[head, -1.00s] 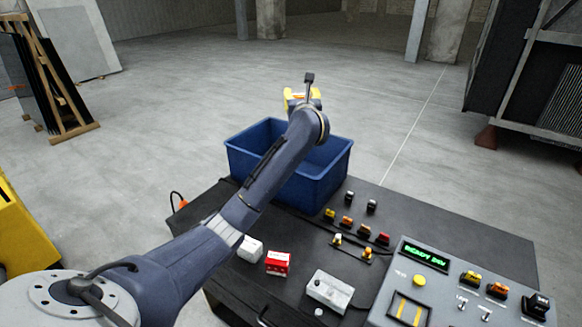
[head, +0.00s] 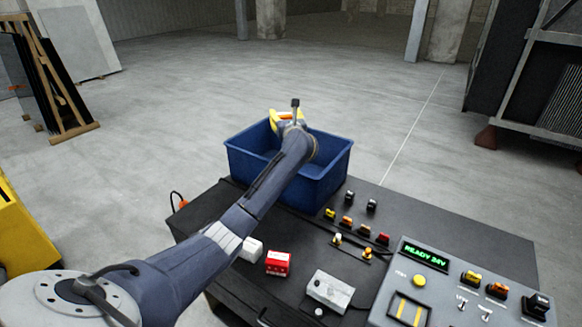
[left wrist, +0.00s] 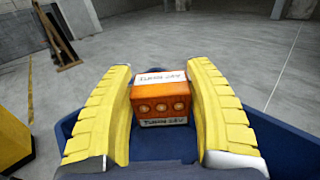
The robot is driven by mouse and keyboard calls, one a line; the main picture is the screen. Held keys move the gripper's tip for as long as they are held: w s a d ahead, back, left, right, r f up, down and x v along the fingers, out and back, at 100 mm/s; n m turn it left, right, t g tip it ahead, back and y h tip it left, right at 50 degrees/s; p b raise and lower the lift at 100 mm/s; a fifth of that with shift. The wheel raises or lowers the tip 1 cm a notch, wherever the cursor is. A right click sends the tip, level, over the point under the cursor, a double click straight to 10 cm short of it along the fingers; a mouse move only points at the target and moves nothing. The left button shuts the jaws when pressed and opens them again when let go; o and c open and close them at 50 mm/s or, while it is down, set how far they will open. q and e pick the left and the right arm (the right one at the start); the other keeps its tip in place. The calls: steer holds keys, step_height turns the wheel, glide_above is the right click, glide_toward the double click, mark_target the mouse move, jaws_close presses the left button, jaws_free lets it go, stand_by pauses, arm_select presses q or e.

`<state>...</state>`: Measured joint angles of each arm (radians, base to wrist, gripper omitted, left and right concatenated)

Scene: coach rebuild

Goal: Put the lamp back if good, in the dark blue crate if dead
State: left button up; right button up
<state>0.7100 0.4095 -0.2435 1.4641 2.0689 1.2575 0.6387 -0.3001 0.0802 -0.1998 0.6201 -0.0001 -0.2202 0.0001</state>
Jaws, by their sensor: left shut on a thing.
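My left gripper (head: 285,118) has yellow fingers and is over the far part of the dark blue crate (head: 325,180). In the head view the lamp is mostly hidden by my wrist. The crate's blue wall (left wrist: 280,145) shows below the fingers in the left wrist view. What lies on the crate's floor is hidden. My right gripper is not in view.
The tester (head: 440,290) at front right shows green "READY 24V" on its display (head: 425,254). Several small lamps stand in rows on the dark bench (head: 455,235). A red box (head: 278,262), a white box (head: 251,250) and a grey box (head: 328,291) stand near the front.

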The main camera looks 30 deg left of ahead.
arm_select(q)
steer(key=shift+f, duration=1)
steer(key=o, duration=1.4)
steer(key=v, duration=1.2)
